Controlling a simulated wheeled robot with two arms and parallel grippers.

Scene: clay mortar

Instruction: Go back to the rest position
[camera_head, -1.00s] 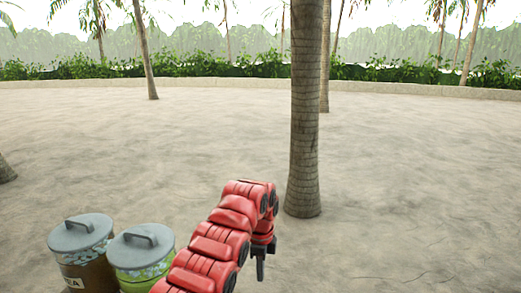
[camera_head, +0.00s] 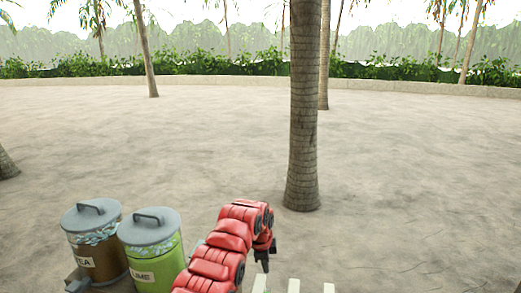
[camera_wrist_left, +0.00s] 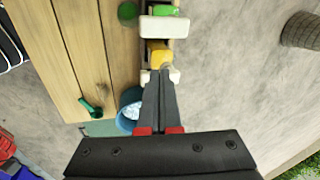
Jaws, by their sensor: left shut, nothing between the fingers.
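My left arm, red, reaches in from the bottom of the head view. My left gripper (camera_head: 263,266) points down at its end, over sandy ground, in front of a palm trunk. In the left wrist view its dark fingers (camera_wrist_left: 161,80) are together with nothing between them. They reach past white blocks with a yellow piece (camera_wrist_left: 158,55) and a green piece (camera_wrist_left: 163,11), beside a wooden plank table (camera_wrist_left: 75,50). Whether they touch anything there cannot be told. My right gripper is in neither view.
Two lidded canisters, brown (camera_head: 97,255) and green (camera_head: 160,262), stand left of my arm. White slats (camera_head: 293,286) show at the bottom edge. A thick palm trunk (camera_head: 303,120) rises behind the gripper. A blue bowl (camera_wrist_left: 130,103) lies near the fingers. Open sand is ahead.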

